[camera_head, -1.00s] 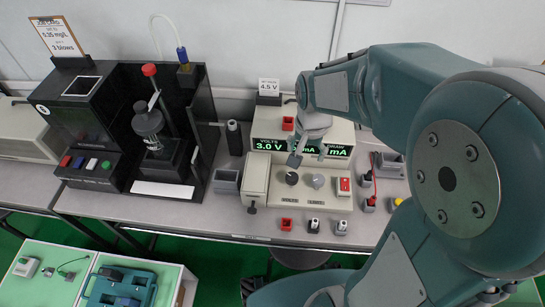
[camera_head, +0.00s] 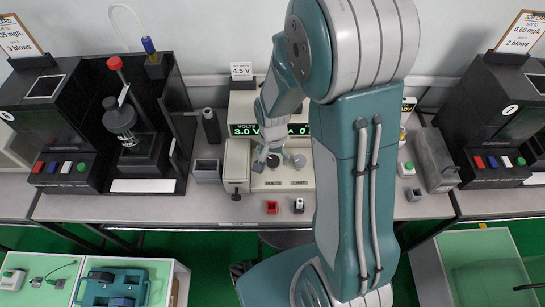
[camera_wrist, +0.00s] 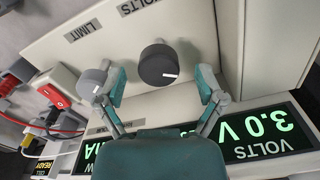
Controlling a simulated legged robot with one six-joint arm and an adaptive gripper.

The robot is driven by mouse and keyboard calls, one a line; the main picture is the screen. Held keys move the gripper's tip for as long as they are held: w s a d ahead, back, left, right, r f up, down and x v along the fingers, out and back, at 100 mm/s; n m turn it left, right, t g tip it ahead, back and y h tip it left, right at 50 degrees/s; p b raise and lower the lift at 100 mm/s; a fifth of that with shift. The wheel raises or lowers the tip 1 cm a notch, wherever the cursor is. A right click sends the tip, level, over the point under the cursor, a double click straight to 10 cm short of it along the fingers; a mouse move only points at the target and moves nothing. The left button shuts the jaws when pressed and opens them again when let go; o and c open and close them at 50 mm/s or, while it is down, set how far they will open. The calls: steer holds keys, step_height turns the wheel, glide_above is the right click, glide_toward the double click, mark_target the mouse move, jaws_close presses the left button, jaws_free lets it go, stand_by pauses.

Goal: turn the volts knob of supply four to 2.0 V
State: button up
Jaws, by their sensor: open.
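The power supply (camera_head: 236,160) has a green display (camera_head: 243,130) reading 3.0 V; the wrist view also shows this display (camera_wrist: 262,133). The dark volts knob (camera_wrist: 158,64), with a white pointer mark, sits beside the VOLTS label. The grey limit knob (camera_wrist: 91,80) is next to it and also shows in the head view (camera_head: 299,161). My gripper (camera_wrist: 160,88) is open, its fingers spread toward either side of the volts knob, with visible gaps. One finger is close to the limit knob. In the head view my gripper (camera_head: 267,158) partly hides the volts knob.
A red rocker switch (camera_wrist: 54,96) and cables lie beyond the limit knob. A card reading 4.5 V (camera_head: 241,71) stands behind the supply. Black testers (camera_head: 150,125) stand at left and right. A red block (camera_head: 272,207) lies in front. My arm hides the supply's right part.

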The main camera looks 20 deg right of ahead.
steer(key=shift+f, duration=0.3)
steer(key=c, duration=1.1)
steer(key=shift+c, duration=0.2)
steer(key=n, duration=0.4)
steer(key=shift+n, duration=1.8)
